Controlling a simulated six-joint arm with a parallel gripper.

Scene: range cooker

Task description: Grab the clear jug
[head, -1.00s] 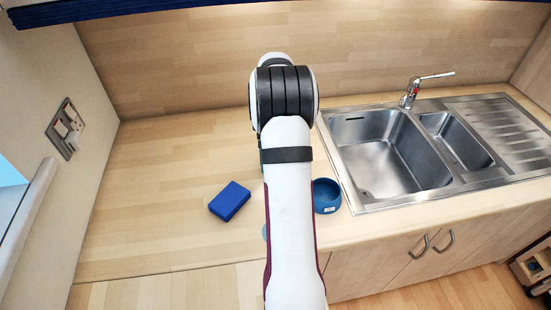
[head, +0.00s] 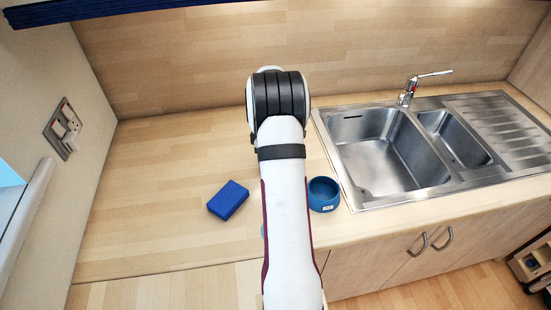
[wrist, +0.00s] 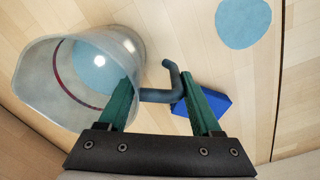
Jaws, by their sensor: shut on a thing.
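The clear jug (wrist: 60,85) is large in the wrist view at the left, with its wide mouth facing the camera and a dark red line around its wall. Its dark blue-grey handle (wrist: 174,76) reaches between the two green fingers of my gripper (wrist: 160,86). My gripper is shut on the jug, at its handle side; the exact contact is hard to see. In the head view my own arm hides the jug and the fingers.
A blue block (head: 228,200) lies on the counter left of my arm, and a blue bowl (head: 323,194) stands to its right. A pale blue disc (wrist: 243,22) shows in the wrist view. The sink (head: 385,150) is at the right. The left counter is mostly clear.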

